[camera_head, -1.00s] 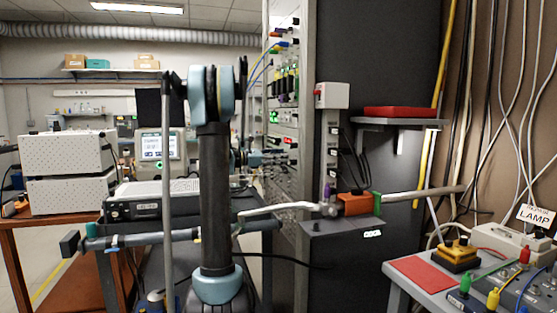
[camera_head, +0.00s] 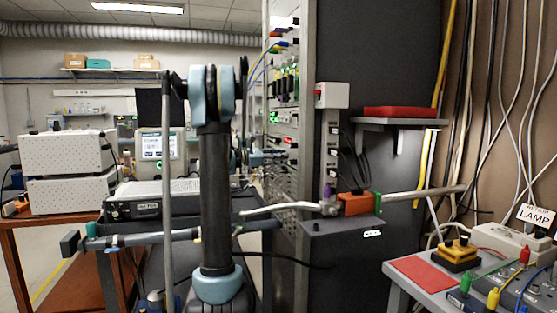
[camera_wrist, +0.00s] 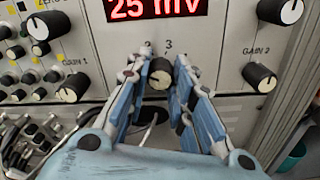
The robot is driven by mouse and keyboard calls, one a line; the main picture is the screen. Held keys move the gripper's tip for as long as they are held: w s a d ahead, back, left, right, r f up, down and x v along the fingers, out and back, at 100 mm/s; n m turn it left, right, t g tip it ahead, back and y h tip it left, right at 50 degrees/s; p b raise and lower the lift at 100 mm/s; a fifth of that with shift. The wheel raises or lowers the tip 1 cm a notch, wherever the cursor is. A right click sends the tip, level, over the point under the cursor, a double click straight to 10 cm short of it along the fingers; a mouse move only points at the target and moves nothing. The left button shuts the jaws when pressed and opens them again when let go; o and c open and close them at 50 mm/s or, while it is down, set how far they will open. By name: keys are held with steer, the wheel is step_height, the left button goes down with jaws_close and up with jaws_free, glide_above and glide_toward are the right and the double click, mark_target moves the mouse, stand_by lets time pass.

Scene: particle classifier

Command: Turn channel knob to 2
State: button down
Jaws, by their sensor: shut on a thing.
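In the wrist view, the channel knob (camera_wrist: 160,74) is a small dark knob with a pale face on a light panel. A "3" is printed just above it, with another number partly hidden to its left. My gripper (camera_wrist: 160,82) has its two blue fingers closed around the knob, one on each side. The fingers hide parts of the panel and of the knob's scale, so I cannot tell which number it points to.
A red "25 mV" display (camera_wrist: 155,8) is above the knob. A Gain 1 knob (camera_wrist: 72,88) is to the left and a Gain 2 knob (camera_wrist: 259,76) to the right. Cables hang at lower left. In the head view, a tall equipment rack (camera_head: 303,200) stands right of my arm.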

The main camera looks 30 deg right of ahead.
steer(key=shift+w+m, duration=0.1)
steer(key=shift+m, duration=4.1)
steer(key=c, duration=1.4)
jaws_free()
steer(key=shift+o, duration=0.2)
steer(key=shift+a, duration=0.1)
steer(key=v, duration=1.2)
